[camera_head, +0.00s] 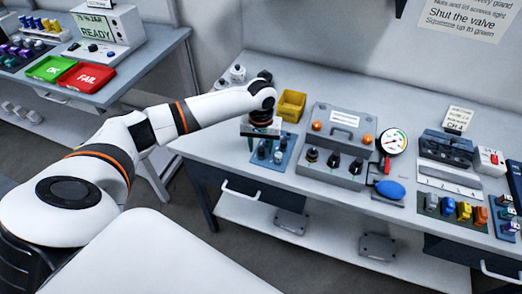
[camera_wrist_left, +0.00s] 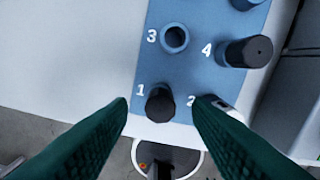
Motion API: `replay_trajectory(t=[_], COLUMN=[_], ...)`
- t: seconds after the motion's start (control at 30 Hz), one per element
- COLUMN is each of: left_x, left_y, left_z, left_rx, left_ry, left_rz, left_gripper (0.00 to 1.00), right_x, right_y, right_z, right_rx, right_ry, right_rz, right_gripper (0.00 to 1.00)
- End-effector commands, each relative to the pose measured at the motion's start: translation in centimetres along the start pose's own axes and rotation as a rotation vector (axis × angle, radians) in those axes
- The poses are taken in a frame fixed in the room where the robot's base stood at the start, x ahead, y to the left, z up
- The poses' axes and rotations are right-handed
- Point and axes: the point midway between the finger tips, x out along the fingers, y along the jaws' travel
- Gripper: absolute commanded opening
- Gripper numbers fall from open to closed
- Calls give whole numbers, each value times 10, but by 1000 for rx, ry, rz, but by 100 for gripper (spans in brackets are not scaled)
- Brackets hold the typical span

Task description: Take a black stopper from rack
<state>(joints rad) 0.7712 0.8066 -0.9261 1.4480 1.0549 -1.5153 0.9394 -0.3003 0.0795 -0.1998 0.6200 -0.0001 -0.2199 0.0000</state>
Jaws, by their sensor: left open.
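The blue rack (camera_wrist_left: 190,95) has white numbers by its places. A black stopper (camera_wrist_left: 160,104) stands at place 1, in line with the gap between my left fingertips. Another black stopper (camera_wrist_left: 248,51) is at place 4. Place 3 shows an open blue ring (camera_wrist_left: 174,38). Place 2 is partly hidden by my right-hand finger. My left gripper (camera_wrist_left: 161,102) is open, with a green finger on each side of the place 1 stopper and no visible contact. In the head view, my left gripper (camera_head: 261,140) is over the rack (camera_head: 290,140). My right gripper is not in view.
A yellow bin (camera_head: 291,106) stands just behind the rack. A grey panel box (camera_head: 335,147) with knobs stands close to its right. A gauge (camera_head: 393,142) and blue bulb (camera_head: 389,189) are further right. The bench (camera_head: 215,145) is clear left of the rack.

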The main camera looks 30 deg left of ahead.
Motion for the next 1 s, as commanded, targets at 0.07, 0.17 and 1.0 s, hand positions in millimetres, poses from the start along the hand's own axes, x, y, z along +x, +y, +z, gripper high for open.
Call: replay_trajectory(t=[0.07, 0.17, 1.0], left_x=[6, 8, -10], left_y=[0, 0, 0], left_z=[0, 0, 1], left_rx=[1, 1, -1], left_ry=[0, -2, -4], left_rz=[1, 0, -1], left_gripper=[46, 46, 0], right_x=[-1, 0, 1], right_y=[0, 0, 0], right_z=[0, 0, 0], right_rx=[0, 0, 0], right_ry=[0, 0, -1], right_rz=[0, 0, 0], right_gripper=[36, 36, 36])
